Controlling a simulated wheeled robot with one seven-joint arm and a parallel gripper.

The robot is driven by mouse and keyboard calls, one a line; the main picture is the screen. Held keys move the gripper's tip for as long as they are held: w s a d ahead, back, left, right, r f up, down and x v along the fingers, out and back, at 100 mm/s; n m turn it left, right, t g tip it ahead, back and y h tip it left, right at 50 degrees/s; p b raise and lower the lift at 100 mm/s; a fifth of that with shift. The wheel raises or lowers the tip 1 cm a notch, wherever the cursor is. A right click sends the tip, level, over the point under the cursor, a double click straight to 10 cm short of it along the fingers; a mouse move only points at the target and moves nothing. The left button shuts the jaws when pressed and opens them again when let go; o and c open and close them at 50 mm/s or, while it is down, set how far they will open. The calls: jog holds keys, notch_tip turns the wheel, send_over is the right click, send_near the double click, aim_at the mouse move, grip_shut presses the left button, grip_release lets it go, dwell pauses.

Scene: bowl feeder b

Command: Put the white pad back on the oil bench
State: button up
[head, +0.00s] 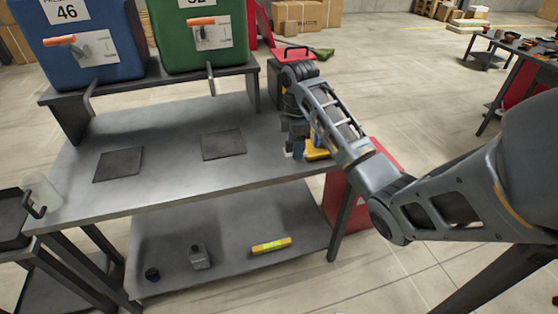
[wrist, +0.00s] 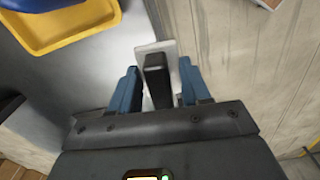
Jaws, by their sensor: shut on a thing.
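The white pad (wrist: 141,52) is a flat plate with a black block-like grip (wrist: 155,80) on it, seen in the wrist view. My gripper (wrist: 158,70) has its blue fingers shut on the pad, one on each side. In the wrist view the pad overlaps the bench's edge; I cannot tell whether it touches the top. The oil bench (head: 172,133) is a grey metal table carrying a blue drum (head: 90,62) and a green drum (head: 200,55) on a rear riser. In the head view my gripper (head: 294,149) is at the bench's right end, and the arm hides much there.
A yellow tray (head: 316,154) sits at the bench's right end, also in the wrist view (wrist: 60,45) with something blue. Two dark mats (head: 118,164) (head: 223,144) lie on the top. The lower shelf holds a yellow item (head: 271,245) and a grey bottle (head: 200,258).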

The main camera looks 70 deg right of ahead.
jog(key=s+d+r+n, duration=0.1)
jog(key=s+d+r, duration=0.1)
jog(key=s+d, duration=0.25)
jog(key=b, duration=0.8)
send_over(280, 161)
notch_tip(280, 161, down, 7)
jog(key=shift+a+r, duration=0.1)
jog(key=shift+r, duration=0.05)
jog(key=shift+w+f, duration=0.1)
jog(key=shift+f, duration=2.05)
jog(key=o, duration=1.1)
jog(key=shift+f, duration=0.15)
